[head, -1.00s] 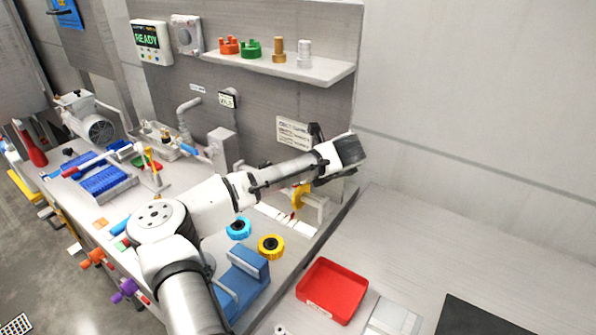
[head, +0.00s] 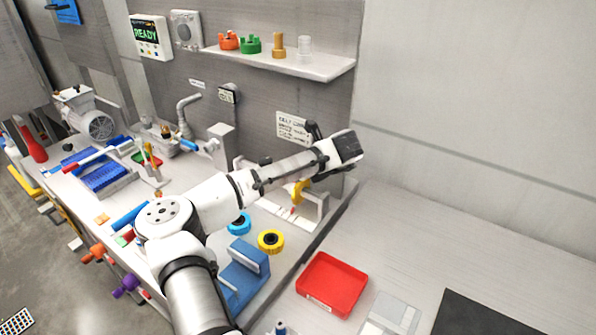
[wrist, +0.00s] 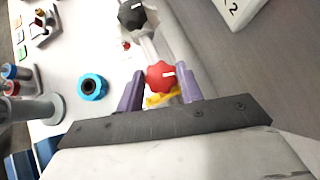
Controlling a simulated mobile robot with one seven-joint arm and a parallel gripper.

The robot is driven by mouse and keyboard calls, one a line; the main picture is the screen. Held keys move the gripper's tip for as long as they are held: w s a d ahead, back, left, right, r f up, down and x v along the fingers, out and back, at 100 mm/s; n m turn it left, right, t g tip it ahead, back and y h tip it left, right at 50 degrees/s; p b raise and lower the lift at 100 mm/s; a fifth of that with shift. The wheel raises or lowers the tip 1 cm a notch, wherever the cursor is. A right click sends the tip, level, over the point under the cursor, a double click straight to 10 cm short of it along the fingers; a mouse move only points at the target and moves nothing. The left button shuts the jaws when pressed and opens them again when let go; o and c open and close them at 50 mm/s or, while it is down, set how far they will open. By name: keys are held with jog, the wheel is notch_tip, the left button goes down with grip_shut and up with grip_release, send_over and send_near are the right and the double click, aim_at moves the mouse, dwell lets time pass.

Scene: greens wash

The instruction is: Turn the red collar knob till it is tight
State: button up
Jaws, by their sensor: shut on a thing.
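The red collar knob (wrist: 161,76) with a white mark on its face shows in the wrist view, between the two purple fingers of my gripper (wrist: 160,88). My gripper is shut on the knob. A yellow part (wrist: 165,97) shows just behind the knob; it also shows below my wrist in the head view (head: 300,190). In the head view my arm hides the red knob and the fingers.
A black knob (wrist: 133,15) sits on the same white fixture, beyond the red one. A blue ring (head: 239,223) and a yellow ring (head: 271,241) lie on the bench near a blue block (head: 243,272). A red tray (head: 332,284) stands to the right.

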jog(key=shift+n+g+y, duration=0.5)
jog(key=shift+n+g, duration=0.1)
jog(key=shift+n, duration=0.4)
jog(key=shift+w, duration=0.1)
jog(key=o, duration=1)
jog(key=shift+d, duration=0.1)
jog(key=b+v, duration=0.2)
jog(key=v, duration=1.2)
jog(key=shift+b, duration=0.35)
